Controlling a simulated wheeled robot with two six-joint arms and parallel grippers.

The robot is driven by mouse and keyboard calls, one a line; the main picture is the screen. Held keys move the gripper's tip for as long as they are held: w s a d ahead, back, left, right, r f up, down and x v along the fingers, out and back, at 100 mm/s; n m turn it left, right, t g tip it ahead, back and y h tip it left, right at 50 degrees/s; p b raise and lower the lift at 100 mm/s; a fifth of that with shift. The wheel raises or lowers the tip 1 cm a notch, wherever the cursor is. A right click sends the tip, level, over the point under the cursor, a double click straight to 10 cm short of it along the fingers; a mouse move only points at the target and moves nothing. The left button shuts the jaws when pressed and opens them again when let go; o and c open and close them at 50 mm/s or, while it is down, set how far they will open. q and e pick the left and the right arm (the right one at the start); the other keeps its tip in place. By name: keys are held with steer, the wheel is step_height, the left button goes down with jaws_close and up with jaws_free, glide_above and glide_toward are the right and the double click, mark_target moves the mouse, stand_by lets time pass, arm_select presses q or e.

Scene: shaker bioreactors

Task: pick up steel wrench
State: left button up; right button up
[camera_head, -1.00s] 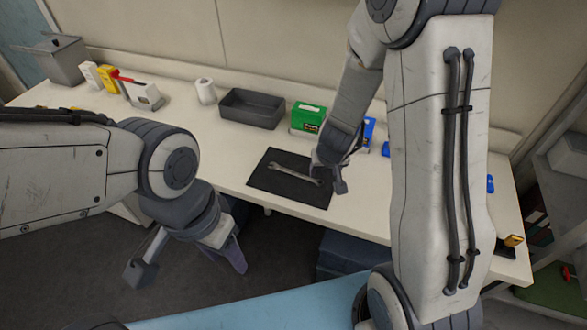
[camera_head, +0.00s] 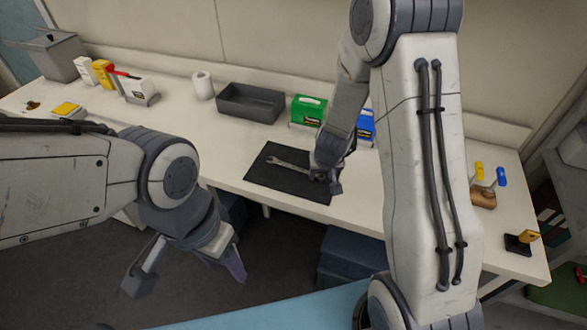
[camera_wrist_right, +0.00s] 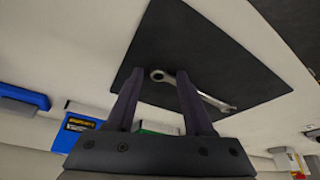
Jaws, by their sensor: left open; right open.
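The steel wrench (camera_head: 287,165) lies on a black mat (camera_head: 262,178) on the white workbench. In the right wrist view the wrench (camera_wrist_right: 207,98) lies aslant, its ring end (camera_wrist_right: 158,75) showing between the two fingers and its other end beyond the right finger. My right gripper (camera_head: 328,184) is open over the right part of the mat, at the wrench's right end; the head view does not show whether it touches. In the right wrist view my right gripper (camera_wrist_right: 158,92) holds nothing. My left gripper (camera_head: 188,272) is open and empty, low in front of the bench.
A grey bin (camera_head: 250,103), a green box (camera_head: 307,110) and a blue box (camera_head: 366,125) stand behind the mat. A white roll (camera_head: 203,86) and several boxes are further left. Tools in a wooden holder (camera_head: 483,198) stand at the right.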

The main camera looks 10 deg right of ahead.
jaws_close()
steer(key=shift+s, duration=0.1)
